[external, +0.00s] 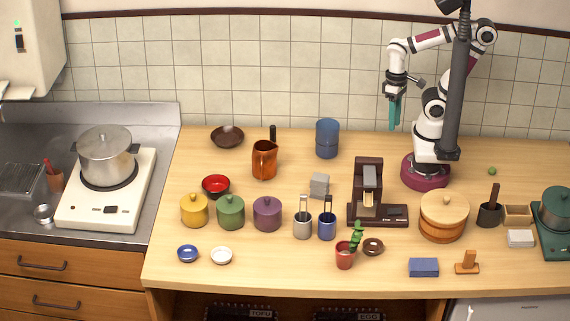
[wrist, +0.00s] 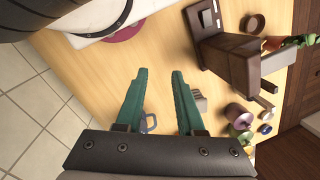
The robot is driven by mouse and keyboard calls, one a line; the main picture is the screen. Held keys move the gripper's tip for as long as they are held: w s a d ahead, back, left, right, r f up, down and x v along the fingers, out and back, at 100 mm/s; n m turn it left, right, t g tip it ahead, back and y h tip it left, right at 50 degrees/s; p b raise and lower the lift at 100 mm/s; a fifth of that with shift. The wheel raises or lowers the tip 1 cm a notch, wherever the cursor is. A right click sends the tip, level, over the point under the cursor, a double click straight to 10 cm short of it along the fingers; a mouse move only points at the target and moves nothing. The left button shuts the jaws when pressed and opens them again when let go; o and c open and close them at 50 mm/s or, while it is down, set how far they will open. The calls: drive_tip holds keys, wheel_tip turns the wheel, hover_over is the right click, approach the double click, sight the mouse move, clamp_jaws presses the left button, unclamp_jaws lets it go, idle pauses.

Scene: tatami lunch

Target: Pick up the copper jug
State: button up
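The copper jug (external: 264,160) stands upright at the back left of the wooden counter in the external view. A dark upright piece shows just behind its rim; I cannot tell whether it is the jug's handle. My gripper (external: 395,113) is raised at the back right, well to the right of the jug and above the counter. In the wrist view my gripper (wrist: 160,73) shows two teal fingers spread apart with nothing between their tips. I cannot make out the jug in the wrist view; the gripper body may hide it.
A blue cup (external: 327,138) stands between the jug and my gripper; it also shows in the wrist view (wrist: 148,122). A dark bowl (external: 227,137) is left of the jug, a red bowl (external: 216,185) front left. A grey block (external: 319,185) and a brown coffee machine (external: 368,180) stand to the right.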

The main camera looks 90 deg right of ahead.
drive_tip(key=shift+c, duration=0.4)
drive_tip(key=w+a+n+t+y, duration=0.25)
drive_tip(key=w+a, duration=0.45)
drive_tip(key=w, duration=0.6)
drive_tip(key=t+h, duration=0.6)
drive_tip(key=h, duration=0.1)
hover_over(255, 186)
drive_tip(key=s, duration=0.4)
drive_tip(key=shift+n, duration=0.25)
drive_tip(key=f, duration=1.7)
drive_tip(key=shift+a, duration=0.3)
drive_tip(key=x, duration=0.5)
drive_tip(key=shift+w+a+f, duration=0.2)
drive_tip(key=shift+w+f, duration=0.1)
clamp_jaws()
